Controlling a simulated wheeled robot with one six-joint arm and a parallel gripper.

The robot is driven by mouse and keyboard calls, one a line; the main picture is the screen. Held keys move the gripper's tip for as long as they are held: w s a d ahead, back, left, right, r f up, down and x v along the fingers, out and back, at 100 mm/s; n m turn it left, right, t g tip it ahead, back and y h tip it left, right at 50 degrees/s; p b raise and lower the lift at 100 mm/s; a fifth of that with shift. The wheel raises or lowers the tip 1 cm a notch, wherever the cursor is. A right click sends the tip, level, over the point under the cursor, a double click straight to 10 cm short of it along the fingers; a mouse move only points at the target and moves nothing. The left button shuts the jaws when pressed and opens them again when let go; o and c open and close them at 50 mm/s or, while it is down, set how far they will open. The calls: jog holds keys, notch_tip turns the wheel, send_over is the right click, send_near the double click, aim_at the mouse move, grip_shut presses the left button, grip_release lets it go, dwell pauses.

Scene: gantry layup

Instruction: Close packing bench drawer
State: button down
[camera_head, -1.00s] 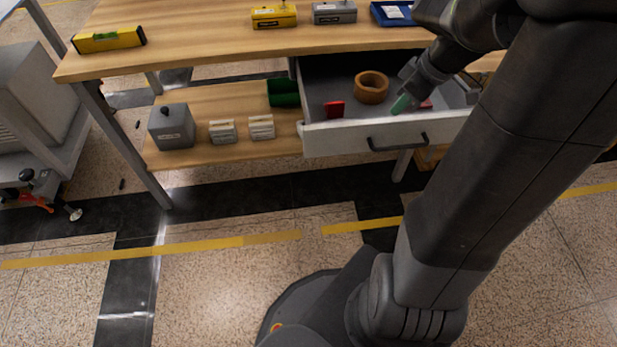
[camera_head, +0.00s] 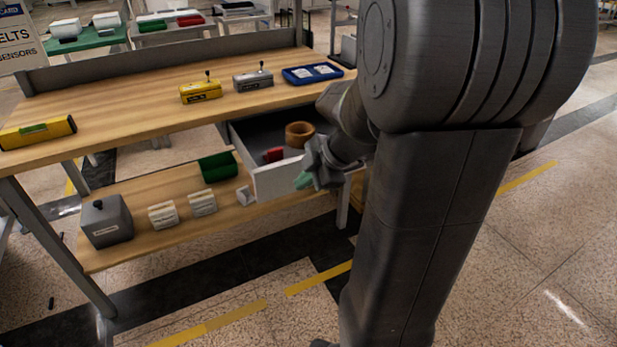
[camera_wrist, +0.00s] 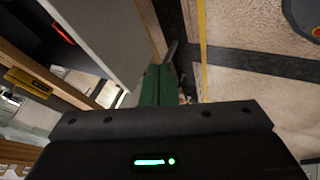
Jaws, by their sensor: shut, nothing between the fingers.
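The packing bench (camera_head: 130,107) has a drawer (camera_head: 284,182) that stands open under its top. Inside the drawer lie a brown tape roll (camera_head: 299,134) and a red item (camera_head: 273,155). My gripper (camera_head: 303,181), with green fingertips, is shut and empty in front of the drawer's front panel. My wrist hides the right part of the panel and the handle. In the wrist view the green fingers (camera_wrist: 158,86) are together beside the pale drawer panel (camera_wrist: 97,35). I cannot tell whether they touch it.
On the bench top are a yellow level (camera_head: 38,132), a yellow box (camera_head: 201,92), a grey box (camera_head: 253,79) and a blue tray (camera_head: 312,73). The lower shelf (camera_head: 160,236) holds a grey box (camera_head: 106,221), two white blocks and a green bin (camera_head: 218,166). Floor in front is clear.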

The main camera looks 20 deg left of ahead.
aim_at(275, 190)
jog(key=a+f, duration=0.1)
jog(key=w+a+f, duration=0.1)
jog(key=a, duration=0.1)
jog(key=w+a+f, duration=0.1)
jog(key=a+f, duration=0.1)
jog(key=shift+b, duration=0.3)
jog(key=shift+w+a, duration=0.35)
jog(key=shift+a, duration=0.1)
